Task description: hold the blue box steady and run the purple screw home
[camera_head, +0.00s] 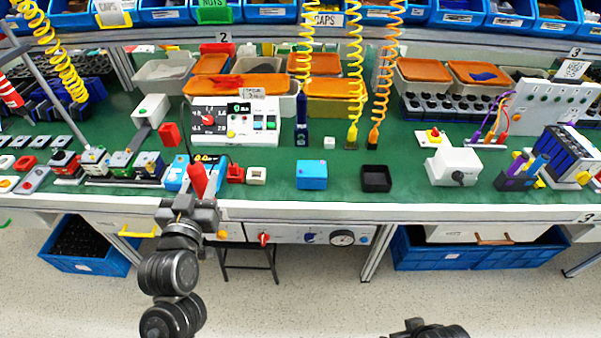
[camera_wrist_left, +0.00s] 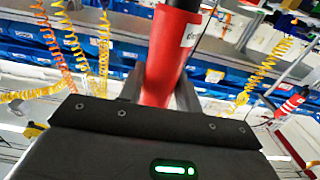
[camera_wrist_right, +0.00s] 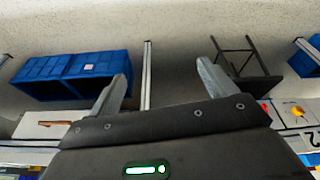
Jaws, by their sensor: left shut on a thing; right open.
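A small blue box (camera_head: 312,175) stands on the green bench top near the front edge, with tiny dark marks on its top. I cannot make out a purple screw on it. My left gripper (camera_head: 190,203) is shut on a red cylindrical tool (camera_head: 198,180), left of the blue box and apart from it. The red tool also shows between the fingers in the left wrist view (camera_wrist_left: 165,60); its far end is cut off there. My right gripper (camera_wrist_right: 163,82) is open and empty, facing the floor and the bench underside; only part of its arm shows at the bottom of the head view.
A black open box (camera_head: 376,179) stands right of the blue box, and a white box with a dark knob (camera_head: 454,166) farther right. Coiled hoses (camera_head: 355,80) hang behind, with bins at the back. Small blocks and a control panel (camera_head: 235,122) crowd the left.

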